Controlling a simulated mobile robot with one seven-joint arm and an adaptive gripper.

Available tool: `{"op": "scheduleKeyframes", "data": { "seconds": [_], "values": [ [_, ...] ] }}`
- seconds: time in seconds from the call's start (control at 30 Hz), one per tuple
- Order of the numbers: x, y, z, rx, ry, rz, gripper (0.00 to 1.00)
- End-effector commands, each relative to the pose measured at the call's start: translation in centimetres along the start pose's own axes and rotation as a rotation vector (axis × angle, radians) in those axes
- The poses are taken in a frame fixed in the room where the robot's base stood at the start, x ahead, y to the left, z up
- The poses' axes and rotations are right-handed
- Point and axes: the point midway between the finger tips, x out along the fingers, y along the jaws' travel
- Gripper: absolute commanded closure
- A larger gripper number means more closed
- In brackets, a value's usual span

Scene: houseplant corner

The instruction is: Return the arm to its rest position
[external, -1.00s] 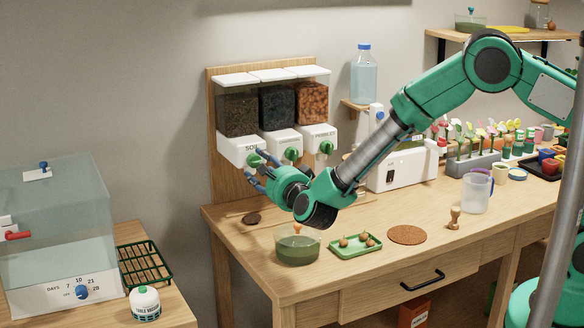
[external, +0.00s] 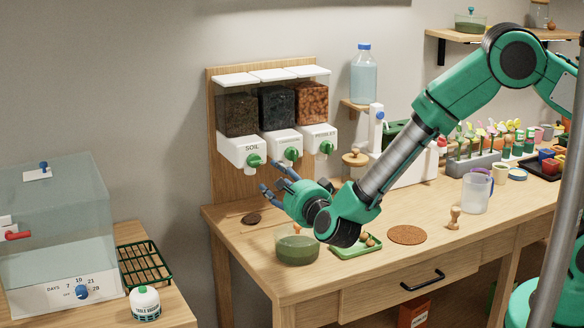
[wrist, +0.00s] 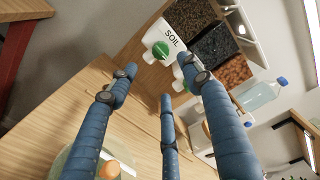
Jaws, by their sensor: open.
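My gripper (external: 272,178) is open and empty, in the air above the left part of the bench in the external view. Its blue fingers point up and left toward the dispenser rack. In the wrist view the spread fingers of my gripper (wrist: 165,95) have nothing between them. The soil dispenser's green knob (external: 254,160) is just left of the fingers, apart from them; it also shows in the wrist view, where the green knob (wrist: 161,50) lies beyond the fingertips. My arm reaches in from the right.
A glass bowl (external: 297,250) and a green tray (external: 345,250) stand below my gripper. A brown disc (external: 407,235), a stamp (external: 454,218) and a clear jug (external: 476,193) are to the right. A white machine (external: 405,165) stands behind my arm. A blue-capped bottle (external: 363,80) is on a small shelf.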

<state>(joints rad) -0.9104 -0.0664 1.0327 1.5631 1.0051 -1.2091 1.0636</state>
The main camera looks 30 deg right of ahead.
Motion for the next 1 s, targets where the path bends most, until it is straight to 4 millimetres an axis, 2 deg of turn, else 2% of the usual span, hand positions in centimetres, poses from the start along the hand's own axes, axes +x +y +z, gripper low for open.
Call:
{"op": "scheduleKeyframes", "data": {
  "seconds": [0.27,0.47,0.63,0.8,1.0],
  "values": [
    [0.1,-0.1,0.0,0.0,-0.001,0.001,0.51],
    [1.1,-1.6,-0.5,-0.02,-0.025,0.023,0.51],
    [2.9,-4.7,-2.0,-0.083,-0.091,0.076,0.51],
    [4.2,-9.1,-5.0,-0.199,-0.196,0.144,0.51],
    [3.1,-13.7,-10.1,-0.387,-0.33,0.218,0.51]
  ]
}}
